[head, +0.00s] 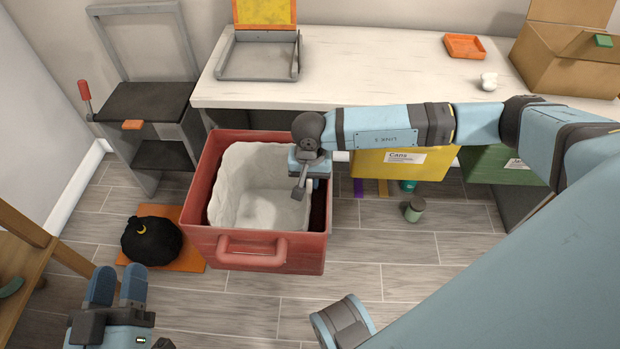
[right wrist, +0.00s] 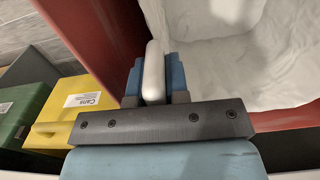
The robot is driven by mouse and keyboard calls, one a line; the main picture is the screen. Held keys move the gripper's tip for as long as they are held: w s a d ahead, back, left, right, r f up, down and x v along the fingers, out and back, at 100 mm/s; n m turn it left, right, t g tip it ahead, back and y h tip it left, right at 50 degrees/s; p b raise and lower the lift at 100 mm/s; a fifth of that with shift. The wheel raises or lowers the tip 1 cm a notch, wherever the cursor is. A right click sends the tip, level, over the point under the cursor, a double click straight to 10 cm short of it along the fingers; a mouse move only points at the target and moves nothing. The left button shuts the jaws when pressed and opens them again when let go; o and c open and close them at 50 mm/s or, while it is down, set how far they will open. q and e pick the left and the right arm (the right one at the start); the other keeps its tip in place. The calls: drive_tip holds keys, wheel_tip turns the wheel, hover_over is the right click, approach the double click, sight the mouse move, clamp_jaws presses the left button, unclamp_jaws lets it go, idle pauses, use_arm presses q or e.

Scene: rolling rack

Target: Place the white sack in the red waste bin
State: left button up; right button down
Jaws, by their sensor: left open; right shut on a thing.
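The white sack (head: 245,185), crumpled and open at the top, sits inside the red waste bin (head: 205,245). The right wrist view shows the sack's folds (right wrist: 225,70) against the bin's red wall (right wrist: 95,30). My right gripper (head: 303,190) is over the bin's right side, pointing down. It is shut on a pale, rounded white piece (right wrist: 154,70) that looks like the sack's rim; how it joins the sack is partly hidden. My left gripper (head: 117,284) is open and empty, low at the front left, apart from the bin.
A black tied bag (head: 151,241) lies on an orange mat (head: 190,255) left of the bin. A yellow cans bin (head: 400,165) and a green bin (head: 495,165) stand right, under the white table (head: 385,70). The floor in front is clear.

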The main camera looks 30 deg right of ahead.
drive_tip(key=shift+f, duration=0.15)
drive_tip(key=c, duration=1.1)
unclamp_jaws()
